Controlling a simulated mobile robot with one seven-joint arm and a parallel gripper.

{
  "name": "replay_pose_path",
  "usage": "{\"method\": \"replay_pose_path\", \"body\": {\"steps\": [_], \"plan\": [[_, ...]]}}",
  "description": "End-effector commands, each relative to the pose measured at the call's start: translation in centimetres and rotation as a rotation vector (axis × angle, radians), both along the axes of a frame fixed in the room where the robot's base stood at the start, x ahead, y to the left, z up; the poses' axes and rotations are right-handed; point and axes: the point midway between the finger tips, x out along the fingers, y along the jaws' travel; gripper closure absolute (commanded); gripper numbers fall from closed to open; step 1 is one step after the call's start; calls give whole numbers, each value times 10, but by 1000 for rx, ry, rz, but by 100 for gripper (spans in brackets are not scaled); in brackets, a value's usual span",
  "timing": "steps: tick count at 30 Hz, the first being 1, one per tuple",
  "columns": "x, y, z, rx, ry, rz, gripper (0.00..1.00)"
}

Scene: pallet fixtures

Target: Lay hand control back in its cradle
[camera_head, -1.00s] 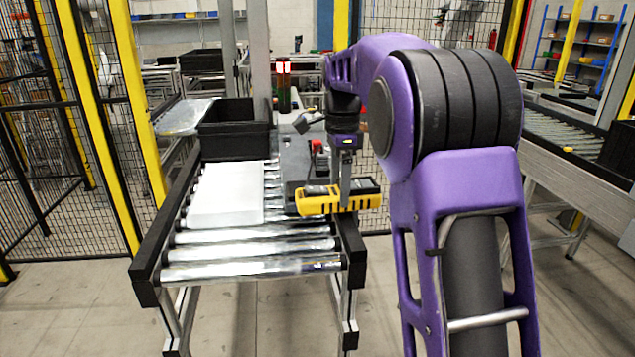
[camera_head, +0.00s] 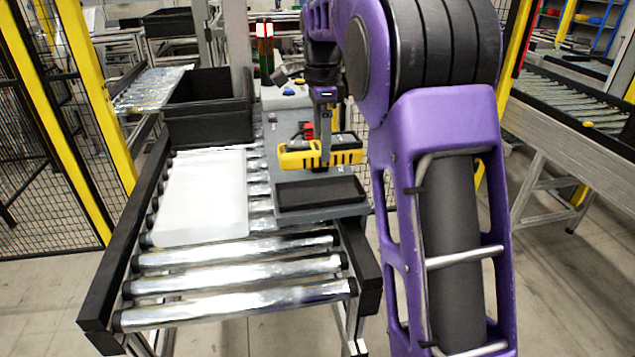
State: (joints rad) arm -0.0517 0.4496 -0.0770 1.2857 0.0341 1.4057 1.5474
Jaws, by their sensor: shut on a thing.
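The hand control is a yellow and black handset (camera_head: 294,156), lying crosswise. My gripper (camera_head: 324,152) is shut on it near its middle and points down. The handset appears held above the grey fixture (camera_head: 280,212) at the right side of the roller conveyor. A dark rectangular recess or pad (camera_head: 320,194), which looks like the cradle, lies on the fixture just in front of and below the handset. It is empty. The exact gap between handset and fixture cannot be told.
A white flat box or panel (camera_head: 200,198) lies on the rollers left of the fixture. A black bin (camera_head: 208,112) stands behind it. A small red part (camera_head: 308,128) sits behind the handset. The front rollers (camera_head: 235,295) are bare. Yellow fence posts stand left and right.

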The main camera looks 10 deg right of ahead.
Motion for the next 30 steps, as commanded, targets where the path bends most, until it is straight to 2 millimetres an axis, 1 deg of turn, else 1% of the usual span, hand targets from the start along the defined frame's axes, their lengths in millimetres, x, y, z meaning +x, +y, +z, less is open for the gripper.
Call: {"method": "replay_pose_path", "body": {"steps": [1,6,13,18,21,27,30], "plan": [[-1,0,-12,0,4,0,100],[-1,0,-42,0,3,0,100],[0,0,-61,0,2,0,100],[-1,0,-85,0,3,-1,100],[0,0,-91,0,0,0,100],[0,0,-90,0,0,0,100],[0,0,-93,0,0,0,100]]}}
